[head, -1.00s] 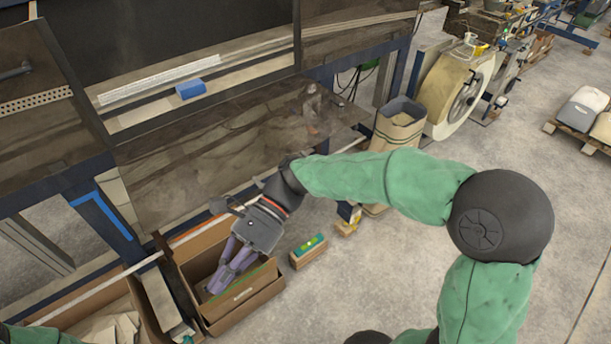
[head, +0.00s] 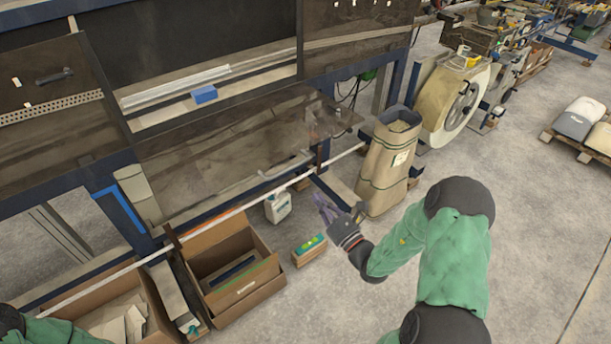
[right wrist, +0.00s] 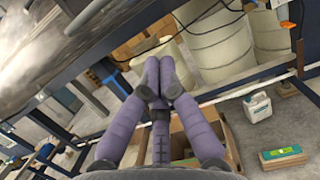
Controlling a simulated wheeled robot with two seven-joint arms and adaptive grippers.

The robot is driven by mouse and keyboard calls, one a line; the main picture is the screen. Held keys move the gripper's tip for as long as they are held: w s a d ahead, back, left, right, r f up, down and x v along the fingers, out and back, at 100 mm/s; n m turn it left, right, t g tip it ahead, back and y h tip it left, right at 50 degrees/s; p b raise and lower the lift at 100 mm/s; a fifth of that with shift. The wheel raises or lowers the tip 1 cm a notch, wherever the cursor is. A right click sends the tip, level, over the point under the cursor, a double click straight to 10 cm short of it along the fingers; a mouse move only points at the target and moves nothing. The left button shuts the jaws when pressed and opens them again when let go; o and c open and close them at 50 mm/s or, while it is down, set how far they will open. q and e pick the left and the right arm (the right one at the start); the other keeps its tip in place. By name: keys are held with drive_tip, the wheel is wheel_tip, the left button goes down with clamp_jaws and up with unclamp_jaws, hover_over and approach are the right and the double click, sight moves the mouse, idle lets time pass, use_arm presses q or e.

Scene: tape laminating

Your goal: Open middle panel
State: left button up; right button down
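The middle panel (head: 225,160) is a dark, glossy, see-through sheet below the uncovered middle bay of the machine in the head view. It slopes outward from the bay's lower edge. My right gripper (head: 328,208) has purple fingers and is in front of the machine, right of the panel and apart from it. In the right wrist view the fingertips (right wrist: 160,88) are together with nothing visible between them. My left gripper is out of view; only part of my left arm shows at the bottom left.
A blue block (head: 204,94) lies in the bay. An open cardboard box (head: 240,288), a level on a small block (head: 310,248) and a white jug (head: 278,206) are on the floor below. A paper sack (head: 388,165) stands right of my gripper.

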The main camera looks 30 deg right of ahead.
use_arm(q)
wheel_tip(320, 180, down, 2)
drive_tip(key=shift+b, duration=0.95)
use_arm(e)
drive_tip(key=w+r, duration=0.6)
drive_tip(key=w, duration=0.4)
drive_tip(key=shift+a, duration=0.4)
drive_tip(key=shift+r, duration=0.1)
